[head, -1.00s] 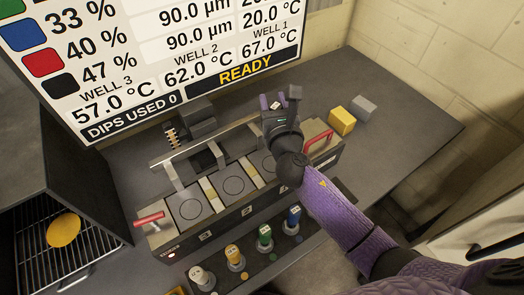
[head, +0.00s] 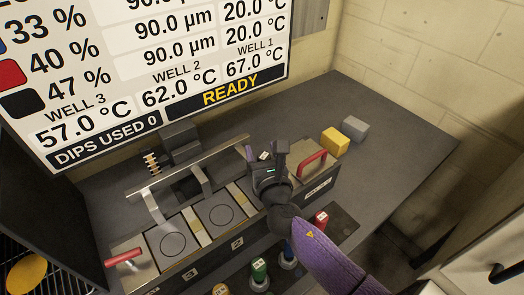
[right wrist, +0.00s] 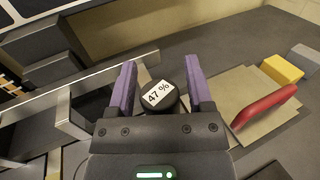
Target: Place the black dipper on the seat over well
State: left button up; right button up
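The black dipper (right wrist: 158,97), labelled 47 %, is between the two purple fingers of my right gripper (right wrist: 160,85). The rail (head: 190,165) runs along the back of the wells. I cannot tell whether the dipper touches a seat. My left gripper is out of view.
Red (head: 320,218), blue (head: 288,252) and green (head: 259,268) dippers stand along the front. Red handles (head: 312,163) sit at both block ends. A yellow block (head: 334,140) and a grey block (head: 355,127) lie behind right. The right bench top is clear.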

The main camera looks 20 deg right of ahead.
jog(key=shift+o, duration=0.4)
jog(key=shift+r, duration=0.2)
jog(key=shift+s, duration=0.3)
jog(key=s, duration=1.1)
jog(key=shift+s+a+p, duration=0.2)
jog(key=shift+a+p, duration=0.1)
jog(key=shift+p, duration=0.1)
